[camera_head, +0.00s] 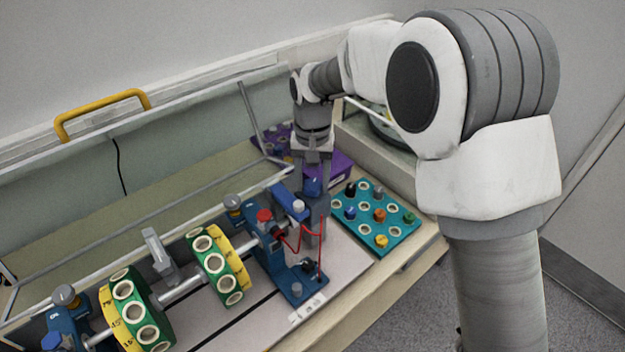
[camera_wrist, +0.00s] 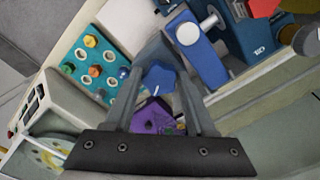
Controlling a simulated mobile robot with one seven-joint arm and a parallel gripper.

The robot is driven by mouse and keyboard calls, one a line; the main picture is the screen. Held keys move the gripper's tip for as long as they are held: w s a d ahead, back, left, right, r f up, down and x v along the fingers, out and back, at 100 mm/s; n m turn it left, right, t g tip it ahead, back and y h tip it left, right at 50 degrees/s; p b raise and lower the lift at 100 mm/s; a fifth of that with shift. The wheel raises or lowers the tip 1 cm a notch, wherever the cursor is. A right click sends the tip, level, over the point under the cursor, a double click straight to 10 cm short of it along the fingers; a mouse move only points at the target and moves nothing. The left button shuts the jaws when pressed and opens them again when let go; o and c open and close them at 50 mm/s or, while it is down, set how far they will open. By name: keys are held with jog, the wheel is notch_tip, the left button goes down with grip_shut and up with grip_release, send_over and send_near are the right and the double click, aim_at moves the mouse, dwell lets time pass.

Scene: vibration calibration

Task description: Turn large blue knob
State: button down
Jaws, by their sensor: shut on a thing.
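The large blue knob (camera_head: 313,187) sits at the right end of the shaft rig, beside a blue bracket (camera_head: 290,203) with a white cap. In the wrist view, the lobed blue knob (camera_wrist: 158,79) lies between the two grey fingers. My gripper (camera_head: 312,178) reaches down from above and is shut on the knob. The fingers stand on either side of it in the wrist view. The knob's far side and its mounting are hidden.
A teal tray (camera_head: 375,248) with colored knobs lies right of the gripper. Left is the shaft with green-yellow discs (camera_head: 216,262) and a red knob (camera_head: 264,215). Red wires (camera_head: 319,250) hang close to the gripper.

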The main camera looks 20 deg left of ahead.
aim_at(313, 185)
jog(key=shift+c, duration=1.1)
grip_release()
jog(key=shift+r, duration=0.1)
notch_tip(313, 185, up, 17)
jog(key=shift+r+p, duration=0.15)
jog(key=shift+p, duration=0.15)
